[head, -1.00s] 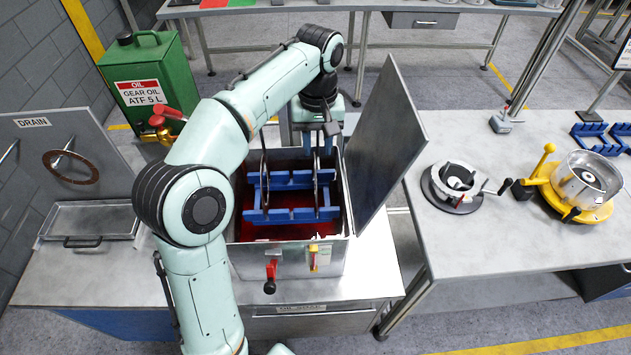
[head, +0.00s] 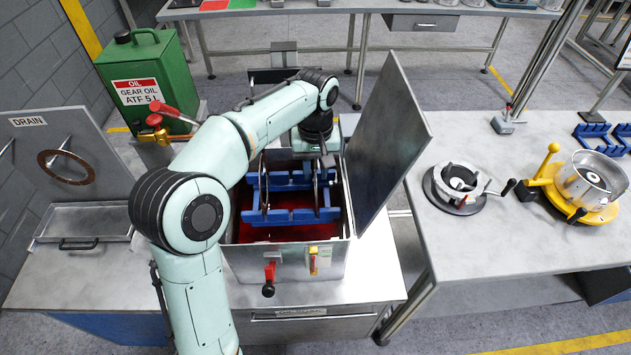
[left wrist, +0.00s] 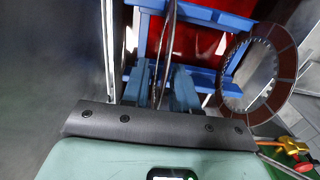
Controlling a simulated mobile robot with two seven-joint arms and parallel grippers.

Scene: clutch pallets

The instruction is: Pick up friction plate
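A dark ring-shaped friction plate (head: 318,185) stands on edge in the right part of a blue rack (head: 292,216) inside a metal tank. A second plate (head: 263,190) stands in the rack's left part. In the left wrist view it shows as a brown toothed ring (left wrist: 283,95). My left gripper (head: 321,160) points down over the right plate. In the left wrist view the left gripper's two blue-grey fingers (left wrist: 162,75) straddle this plate's edge (left wrist: 169,38), with a gap still visible between them. The fingers are mostly hidden in the head view. My right gripper is out of view.
The tank (head: 290,262) holds red fluid, and its lid (head: 388,145) stands open on the right. A drain board with a ring (head: 68,167) and tray (head: 88,220) is left. A green oil can (head: 150,85) stands behind. The right table (head: 480,240) bears fixtures.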

